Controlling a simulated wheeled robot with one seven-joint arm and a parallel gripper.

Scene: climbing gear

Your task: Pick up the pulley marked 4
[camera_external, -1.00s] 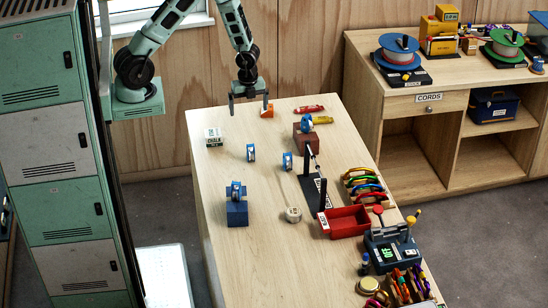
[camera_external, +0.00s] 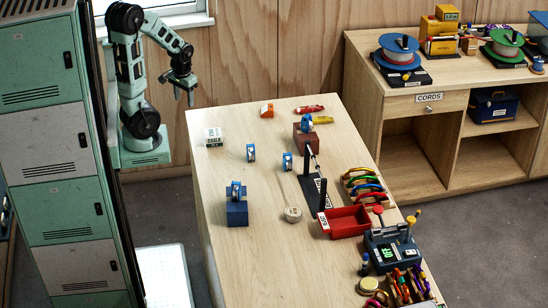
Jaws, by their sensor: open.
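Several small blue pulleys are on the wooden table (camera_external: 270,270). One pulley (camera_external: 251,153) stands on the bare top left of centre, and another pulley (camera_external: 287,161) stands to its right. A third pulley (camera_external: 236,189) is on a blue block (camera_external: 237,213) nearer the front. Another pulley (camera_external: 307,123) is on a brown block (camera_external: 305,141) toward the back. The marks on them are too small to read, so I cannot tell which is 4. My gripper (camera_external: 184,97) is open and empty, pointing down, beyond the table's back left corner and apart from all the pulleys.
A black stand (camera_external: 312,180), a red tray (camera_external: 348,221), coloured carabiners (camera_external: 365,186) and a scale (camera_external: 391,248) line the right side. The front left tabletop is clear.

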